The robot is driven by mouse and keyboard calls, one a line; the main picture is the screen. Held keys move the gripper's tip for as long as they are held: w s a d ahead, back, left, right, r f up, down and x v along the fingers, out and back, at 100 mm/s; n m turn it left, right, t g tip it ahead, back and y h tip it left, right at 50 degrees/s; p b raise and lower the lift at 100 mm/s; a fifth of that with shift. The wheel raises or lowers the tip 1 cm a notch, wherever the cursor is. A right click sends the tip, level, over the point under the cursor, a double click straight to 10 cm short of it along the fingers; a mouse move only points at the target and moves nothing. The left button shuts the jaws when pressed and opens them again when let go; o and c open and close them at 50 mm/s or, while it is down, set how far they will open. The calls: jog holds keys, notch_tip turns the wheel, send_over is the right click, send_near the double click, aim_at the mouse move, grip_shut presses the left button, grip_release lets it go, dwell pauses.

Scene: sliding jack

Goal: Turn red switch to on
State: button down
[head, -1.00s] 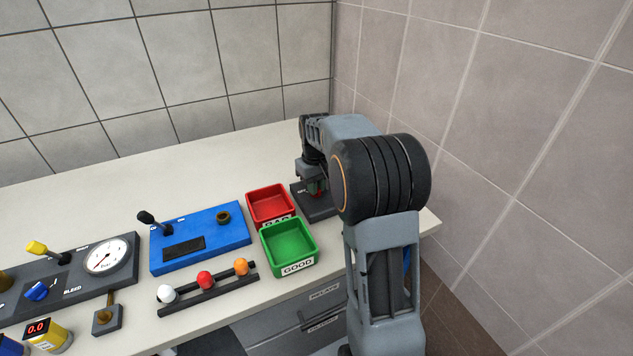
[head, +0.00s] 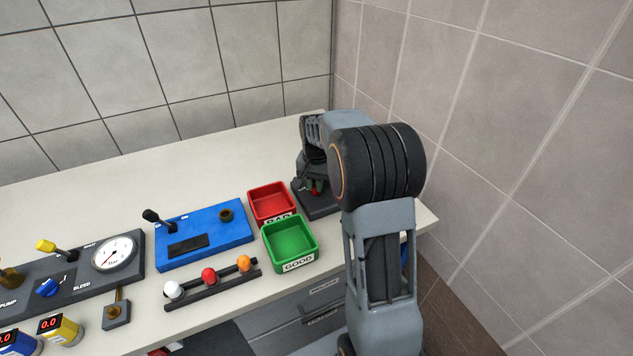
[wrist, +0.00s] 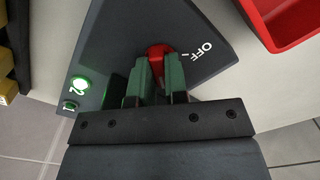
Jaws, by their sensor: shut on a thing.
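The red switch (wrist: 157,50) is a small red knob on a dark grey panel (wrist: 115,35), shown in the wrist view. A white OFF label with a tick mark lies to the right of the knob. My gripper (wrist: 159,66) is shut on the red switch, with one green finger on each side of it. The fingers hide part of the knob, so its exact pointing direction is hard to tell. In the head view the panel (head: 322,211) stands at the right end of the bench, and my arm partly hides it.
A lit green lamp (wrist: 80,84) is on the panel. The red BAD bin (head: 271,201) stands close beside the panel, with the green GOOD bin (head: 290,241) in front. A blue box with a lever (head: 203,235) is further left. The tiled wall (head: 500,150) is on the right.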

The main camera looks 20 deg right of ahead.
jog(key=shift+m, duration=0.6)
jog(key=c, duration=1.1)
grip_release()
jog(key=shift+c, duration=0.2)
notch_tip(320, 180, up, 14)
jog(key=shift+p, duration=0.4)
jog(key=s+a+f+n+t, duration=0.1)
jog(key=s+a+f+n, duration=0.1)
jog(key=s, duration=0.5)
jog(key=s+a+f+n+t, duration=0.1)
jog(key=s+a+f+n, duration=0.1)
jog(key=s+a+n, duration=0.2)
jog(key=s+a+f+n+t+p, duration=0.1)
jog(key=s+a+f+n, duration=0.1)
jog(key=s, duration=0.7)
jog(key=a+n, duration=0.1)
jog(key=a, duration=0.1)
jog(key=shift+s+a+t, duration=0.3)
jog(key=shift+s, duration=0.1)
